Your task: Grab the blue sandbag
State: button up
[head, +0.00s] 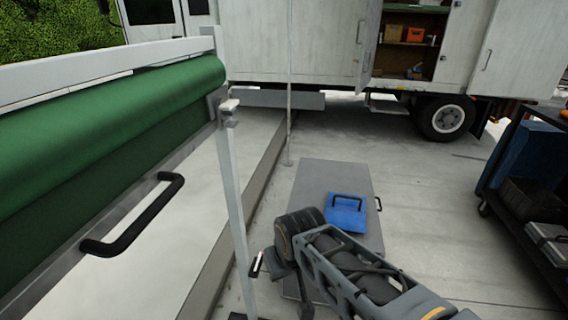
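The blue sandbag (346,220) lies on a flat grey board (330,176) on the ground, near the middle of the head view. A black loop handle stands up on its top side. My arm reaches in from the lower right, and its dark round joint is close to the bag's left side in the picture. My gripper (278,270) seems to be the dark parts at the arm's far end, left of and below the bag. It is partly hidden by the arm, and its opening does not show clearly. I see no contact with the bag.
A green roll on a white frame (100,65) with a black handle (130,215) fills the left. A thin pole (289,100) stands behind the board. A white truck (300,45) with open doors is at the back. A loaded cart (515,190) stands right. Pavement right of the board is clear.

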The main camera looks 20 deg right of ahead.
aim_at(346, 211)
jog(key=z, duration=2.35)
jog(key=i, duration=1.2)
jog(key=u, duration=3.15)
